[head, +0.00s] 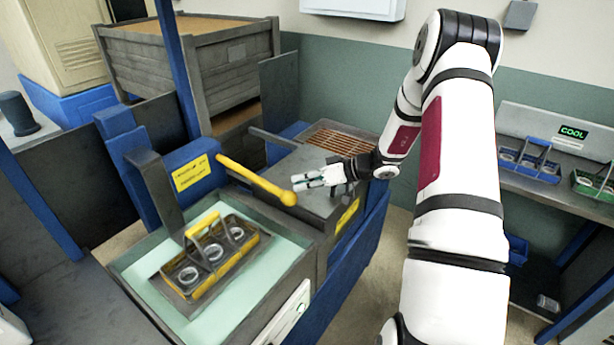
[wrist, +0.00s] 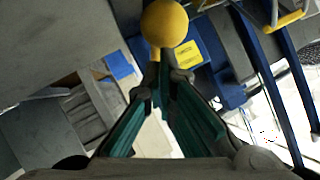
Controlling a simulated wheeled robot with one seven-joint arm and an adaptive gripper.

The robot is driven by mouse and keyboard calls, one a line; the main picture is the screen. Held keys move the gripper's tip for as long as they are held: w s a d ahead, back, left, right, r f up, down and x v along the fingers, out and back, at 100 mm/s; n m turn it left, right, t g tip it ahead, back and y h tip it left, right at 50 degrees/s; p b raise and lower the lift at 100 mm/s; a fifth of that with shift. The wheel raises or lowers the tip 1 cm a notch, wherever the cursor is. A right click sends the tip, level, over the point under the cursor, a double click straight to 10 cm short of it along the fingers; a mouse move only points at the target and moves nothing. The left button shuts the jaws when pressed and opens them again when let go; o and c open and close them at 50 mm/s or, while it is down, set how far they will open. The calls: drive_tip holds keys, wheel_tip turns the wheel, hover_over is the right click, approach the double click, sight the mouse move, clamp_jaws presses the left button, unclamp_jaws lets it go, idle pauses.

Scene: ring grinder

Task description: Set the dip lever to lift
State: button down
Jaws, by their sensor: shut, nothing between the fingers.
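The dip lever is a yellow bar (head: 248,178) with a round knob at its right end, in the head view. It slopes down to the right from the blue housing, over the edge of the dip tank (head: 250,300). My gripper (head: 303,181) is shut and empty, its fingertips close to the knob's right side. In the wrist view the yellow knob (wrist: 164,22) is just beyond the shut fingertips (wrist: 160,60). I cannot tell whether they touch. A yellow-handled carrier (head: 212,262) with several round rings sits in the tank over pale green liquid.
A grey box with a grate (head: 340,140) stands behind my gripper. A blue post (head: 177,70) and a wooden crate (head: 190,60) are at the back left. A right-hand shelf holds blue and green carriers (head: 528,160) under a "COOL" sign (head: 573,132).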

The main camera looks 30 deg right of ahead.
wheel_tip(320, 180, down, 5)
drive_tip(key=shift+b, duration=1.05)
